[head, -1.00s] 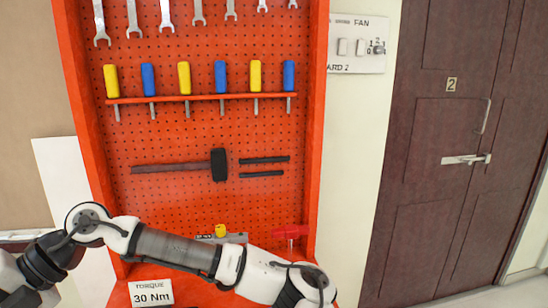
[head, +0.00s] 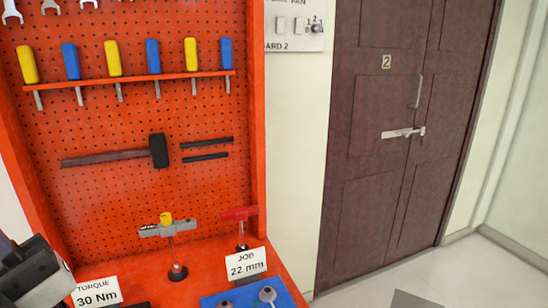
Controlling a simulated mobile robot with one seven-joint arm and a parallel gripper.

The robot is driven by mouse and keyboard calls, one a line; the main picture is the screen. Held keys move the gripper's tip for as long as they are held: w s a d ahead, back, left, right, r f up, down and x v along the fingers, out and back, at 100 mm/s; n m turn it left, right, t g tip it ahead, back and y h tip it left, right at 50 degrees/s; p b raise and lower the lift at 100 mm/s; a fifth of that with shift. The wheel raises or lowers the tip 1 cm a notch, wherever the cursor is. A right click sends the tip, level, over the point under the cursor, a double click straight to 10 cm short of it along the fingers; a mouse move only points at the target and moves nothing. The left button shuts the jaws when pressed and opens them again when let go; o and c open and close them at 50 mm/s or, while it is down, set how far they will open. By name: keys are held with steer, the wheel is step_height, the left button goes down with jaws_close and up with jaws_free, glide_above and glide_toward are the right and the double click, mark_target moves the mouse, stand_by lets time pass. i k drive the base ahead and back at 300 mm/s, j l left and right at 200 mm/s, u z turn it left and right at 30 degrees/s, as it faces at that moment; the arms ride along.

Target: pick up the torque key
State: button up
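Two T-shaped tools stand upright on the orange bench in the head view. One is a grey T-handled tool with a yellow knob (head: 168,230), its shaft down in a dark round base. The other is a red T-handled tool (head: 240,214) to its right, its lower end partly behind a sign. I cannot tell for certain which is the torque key. A dark and white part of my arm (head: 38,272) shows at the lower left, apart from both tools. My gripper's fingers do not show.
Signs reading "TORQUE 30 Nm" (head: 97,293) and "JOB 22 mm" (head: 246,263) stand on the bench. Screwdrivers and a hammer (head: 158,151) hang on the orange pegboard. A closed door (head: 375,190) is at right.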

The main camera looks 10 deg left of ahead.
mark_target(146, 231)
steer(key=u, duration=0.95)
